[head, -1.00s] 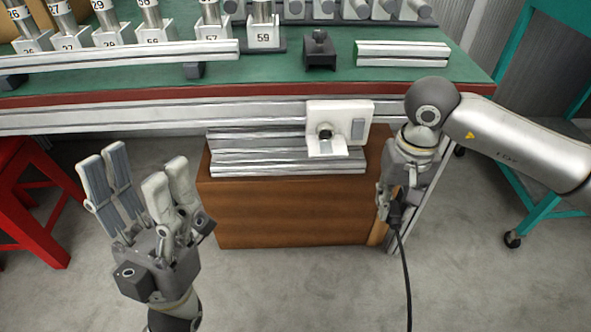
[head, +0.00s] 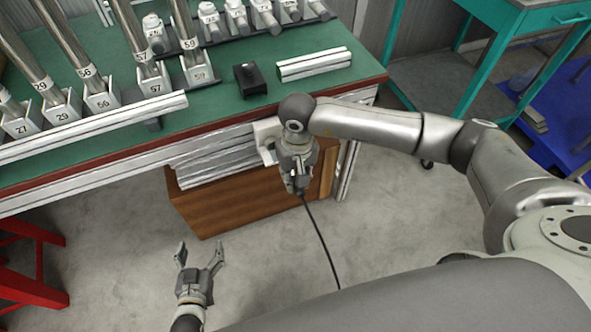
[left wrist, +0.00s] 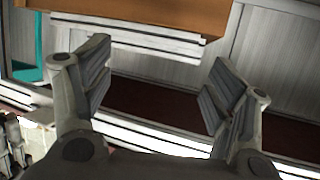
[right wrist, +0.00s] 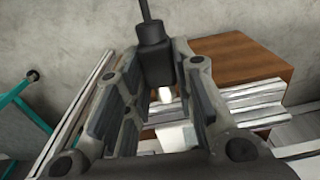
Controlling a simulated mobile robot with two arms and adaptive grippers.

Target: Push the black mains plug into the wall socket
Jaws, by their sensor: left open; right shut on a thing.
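The black mains plug (right wrist: 155,58) is held between the fingers of my right gripper (right wrist: 150,75), its cord rising out of the top in the right wrist view. In the head view my right gripper (head: 297,182) is beside the white wall socket (head: 264,133) at the bench front and covers part of it. A white part (right wrist: 178,135), probably the socket, shows past the plug in the right wrist view. The plug's pins cannot be made out clearly. My left gripper (head: 200,256) is open and empty over the floor; its spread fingers also show in the left wrist view (left wrist: 155,85).
The green workbench (head: 205,110) carries numbered rods in holders, a black block (head: 250,79) and metal profiles (head: 314,64). A brown wooden box (head: 220,207) stands below its edge. A red stool (head: 38,262) is at left, a teal cart (head: 480,22) at right. The black cord hangs freely.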

